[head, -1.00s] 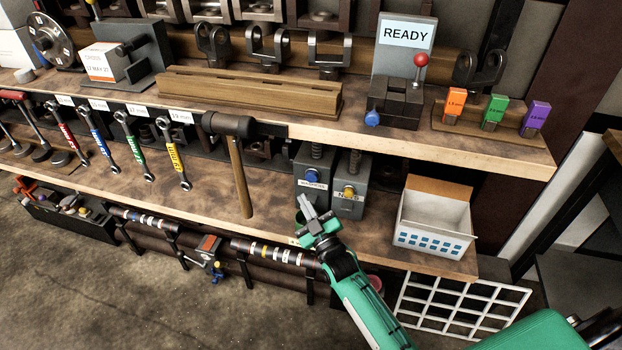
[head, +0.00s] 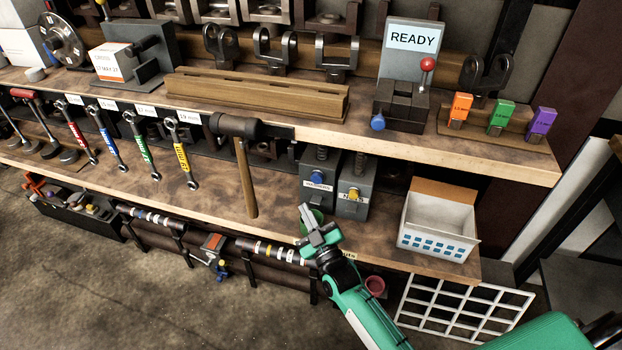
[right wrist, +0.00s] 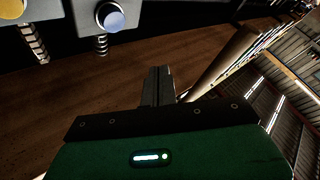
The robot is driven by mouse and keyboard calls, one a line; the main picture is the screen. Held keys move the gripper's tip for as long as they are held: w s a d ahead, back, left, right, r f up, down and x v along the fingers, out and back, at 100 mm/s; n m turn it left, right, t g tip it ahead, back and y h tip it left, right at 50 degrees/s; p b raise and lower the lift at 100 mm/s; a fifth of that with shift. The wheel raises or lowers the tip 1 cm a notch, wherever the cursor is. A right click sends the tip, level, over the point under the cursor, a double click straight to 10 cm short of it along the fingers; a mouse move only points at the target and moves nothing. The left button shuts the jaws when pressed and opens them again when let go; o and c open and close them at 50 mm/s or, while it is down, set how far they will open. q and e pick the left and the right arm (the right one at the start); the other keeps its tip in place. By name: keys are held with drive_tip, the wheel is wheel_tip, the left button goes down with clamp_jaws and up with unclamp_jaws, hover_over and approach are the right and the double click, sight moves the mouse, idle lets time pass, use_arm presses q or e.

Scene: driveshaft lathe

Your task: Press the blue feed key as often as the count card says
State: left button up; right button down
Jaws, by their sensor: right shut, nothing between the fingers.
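The blue key (head: 317,177) is a round button on the front of a grey dispenser (head: 311,205) on the lower shelf. It also shows at the top of the right wrist view (right wrist: 112,17). A yellow key (head: 353,194) is on the dispenser to its right. My right gripper (head: 306,211) is shut and empty, in front of and below the blue key, apart from it. Its shut fingertips (right wrist: 158,74) point toward the shelf in the right wrist view. I cannot pick out a readable count card. My left gripper is not in view.
A white bin (head: 438,222) stands right of the dispensers. A mallet (head: 243,180) hangs to the left. A READY sign (head: 412,40) stands on the upper shelf, whose front edge (head: 420,157) overhangs. A green cup-like thing sits behind my right gripper.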

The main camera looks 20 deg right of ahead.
sight(317, 178)
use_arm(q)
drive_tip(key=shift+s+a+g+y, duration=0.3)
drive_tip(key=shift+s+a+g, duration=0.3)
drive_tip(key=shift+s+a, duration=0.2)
use_arm(e)
drive_tip(key=shift+s+a, duration=0.2)
drive_tip(key=shift+s, duration=0.1)
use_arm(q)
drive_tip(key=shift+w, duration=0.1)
use_arm(e)
drive_tip(key=shift+w, duration=0.1)
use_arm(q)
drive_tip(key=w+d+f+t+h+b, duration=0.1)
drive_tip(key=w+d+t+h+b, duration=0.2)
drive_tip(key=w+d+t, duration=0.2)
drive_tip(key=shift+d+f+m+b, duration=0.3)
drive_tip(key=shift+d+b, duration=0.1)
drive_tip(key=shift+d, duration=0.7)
use_arm(e)
drive_tip(key=w+d, duration=0.5)
drive_tip(key=w, duration=0.2)
drive_tip(key=shift+w, duration=0.1)
drive_tip(key=shift+w+d, duration=0.2)
drive_tip(key=shift+w, duration=0.1)
